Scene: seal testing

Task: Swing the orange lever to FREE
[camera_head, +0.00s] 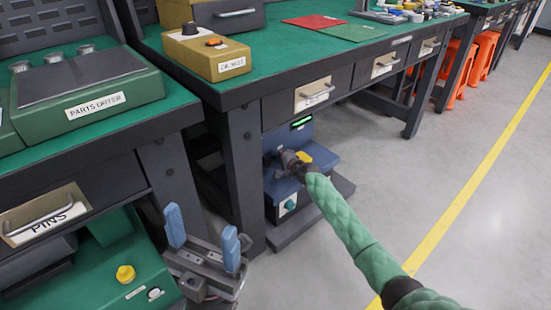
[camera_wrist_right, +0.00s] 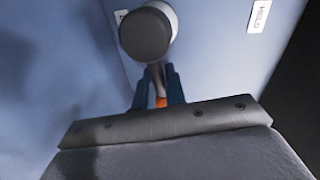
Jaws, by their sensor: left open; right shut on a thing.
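The orange lever (camera_wrist_right: 161,102) shows as a small orange piece between the dark blue fingers of my right gripper (camera_wrist_right: 158,88), which is shut on it. Just beyond the fingers is a grey round hub (camera_wrist_right: 146,36) on a blue face. A label reading HELD (camera_wrist_right: 259,15) is at the upper right; another label is mostly hidden behind the hub. In the head view my right arm reaches to the blue machine (camera_head: 322,151) under the bench, and its gripper hides the lever. My left gripper (camera_head: 204,238) is open and empty, at the lower left.
The green bench (camera_head: 270,58) overhangs the machine, with a dark leg (camera_head: 243,165) to its left. A green device with a yellow knob (camera_head: 125,273) is at lower left. Orange stools (camera_head: 484,55) stand at far right. The floor (camera_head: 440,180) to the right is clear.

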